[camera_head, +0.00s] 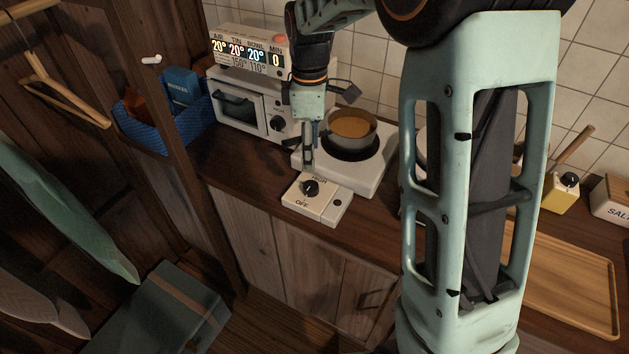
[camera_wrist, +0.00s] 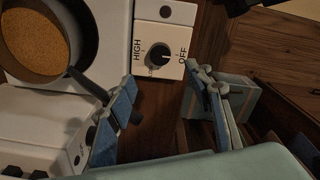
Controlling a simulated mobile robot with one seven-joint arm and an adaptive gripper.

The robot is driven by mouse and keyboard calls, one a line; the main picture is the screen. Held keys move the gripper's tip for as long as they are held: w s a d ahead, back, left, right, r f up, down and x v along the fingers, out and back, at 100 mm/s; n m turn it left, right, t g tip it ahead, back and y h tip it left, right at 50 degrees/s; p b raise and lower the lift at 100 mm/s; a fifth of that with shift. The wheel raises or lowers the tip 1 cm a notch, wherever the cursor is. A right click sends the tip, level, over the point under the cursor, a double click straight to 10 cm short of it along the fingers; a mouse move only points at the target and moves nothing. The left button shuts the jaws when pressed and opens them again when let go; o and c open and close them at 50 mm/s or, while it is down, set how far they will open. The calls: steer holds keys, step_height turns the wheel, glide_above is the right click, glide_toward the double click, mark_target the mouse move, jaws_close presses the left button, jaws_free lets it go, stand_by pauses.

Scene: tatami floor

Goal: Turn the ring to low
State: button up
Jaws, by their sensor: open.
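A cream control box (camera_head: 327,209) with a black knob (camera_head: 310,188) sits at the counter's front edge, joined to the white hotplate (camera_head: 375,172). The knob also shows in the wrist view (camera_wrist: 158,55), between the words HIGH and OFF; its pale mark points toward OFF. A small label beside the knob is too dim to read surely. A pot (camera_head: 352,130) with brown contents stands on the dark ring (camera_head: 350,153). My gripper (camera_head: 308,160) is open and empty, above the counter near the knob, apart from it. Its spread fingers show in the wrist view (camera_wrist: 160,82).
A white oven (camera_head: 243,108) with a lit display (camera_head: 246,55) on top stands left of the hotplate. The pot's dark handle (camera_wrist: 88,84) reaches close to one finger in the wrist view. A blue basket (camera_head: 160,130) stands further left. A wooden tray (camera_head: 560,285) lies right.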

mark_target(311, 185)
step_height(311, 185, down, 11)
steer(key=shift+r, duration=0.15)
steer(key=shift+c, duration=0.6)
steer(key=c, duration=1)
